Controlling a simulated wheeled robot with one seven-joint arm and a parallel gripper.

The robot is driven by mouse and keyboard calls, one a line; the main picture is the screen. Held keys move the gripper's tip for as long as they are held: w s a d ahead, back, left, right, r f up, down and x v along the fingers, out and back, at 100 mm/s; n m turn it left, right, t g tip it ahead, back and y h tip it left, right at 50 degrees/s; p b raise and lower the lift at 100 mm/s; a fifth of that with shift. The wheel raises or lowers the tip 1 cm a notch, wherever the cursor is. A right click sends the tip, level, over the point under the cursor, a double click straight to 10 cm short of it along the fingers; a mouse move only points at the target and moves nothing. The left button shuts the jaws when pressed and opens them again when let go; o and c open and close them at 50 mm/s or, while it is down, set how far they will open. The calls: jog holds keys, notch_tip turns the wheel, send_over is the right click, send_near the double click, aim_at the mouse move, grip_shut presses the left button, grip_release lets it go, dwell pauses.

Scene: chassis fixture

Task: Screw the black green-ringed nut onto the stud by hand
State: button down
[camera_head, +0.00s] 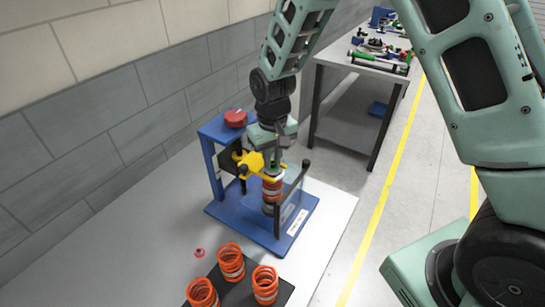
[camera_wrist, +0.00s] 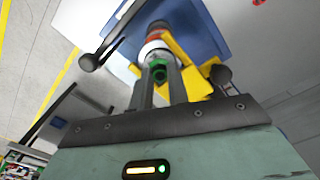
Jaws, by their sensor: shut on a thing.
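The black green-ringed nut (camera_wrist: 158,72) sits between the fingertips of my gripper (camera_wrist: 160,80) in the wrist view, with its green ring showing. My gripper is shut on it. In the head view my gripper (camera_head: 273,156) points down over the top of the orange-spring strut (camera_head: 272,189), which stands upright in the blue fixture (camera_head: 268,240). The nut is in line with the strut's top. The stud is hidden behind the nut and fingers, so I cannot tell how far the nut is on it.
A yellow clamp (camera_head: 250,162) is close beside the strut's top. A red button (camera_head: 235,117) tops the fixture's blue post. Several orange springs (camera_head: 231,262) stand on a dark tray at the front. A small red part (camera_head: 199,253) lies on the pale table (camera_head: 135,258). Another bench stands behind.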

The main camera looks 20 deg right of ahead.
jog(key=m, duration=0.2)
jog(key=m+p, duration=0.1)
jog(key=m, duration=0.2)
jog(key=shift+s+f+m, duration=0.15)
jog(key=shift+s+m, duration=0.1)
jog(key=shift+m, duration=0.05)
jog(key=shift+f+m+p, duration=0.2)
jog(key=shift+m+p, duration=0.2)
jog(key=shift+m, duration=0.7)
jog(key=c, duration=1.3)
grip_release()
jog(key=shift+w, duration=0.15)
jog(key=shift+r, duration=0.25)
jog(key=shift+r+p, duration=0.25)
jog(key=shift+p, duration=0.1)
notch_tip(320, 180, up, 2)
jog(key=shift+p, duration=0.75)
jog(key=shift+w+f, duration=0.1)
